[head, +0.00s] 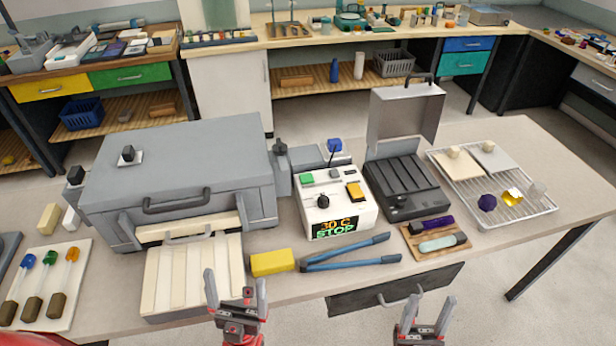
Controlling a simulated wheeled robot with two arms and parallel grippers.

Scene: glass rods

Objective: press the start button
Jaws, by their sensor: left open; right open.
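The control box (333,206) is a white unit on the table, with a black knob and a display (335,227) reading "30 C" and "STOP". It carries a green button (307,178) at its back left, an orange-yellow button (354,191) at its right and a blue part (334,145) behind it. No label reading start is legible. My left gripper (236,290) is open and empty at the table's front edge, below and left of the box. My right gripper (428,318) is open and empty in front of the table, right of the box. Neither touches anything.
A large grey case (180,165) stands left of the box. A yellow block (272,262) and blue-handled pliers (345,254) lie in front of it. A black slotted unit with an open lid (402,120) and a wire rack (515,210) stand to its right.

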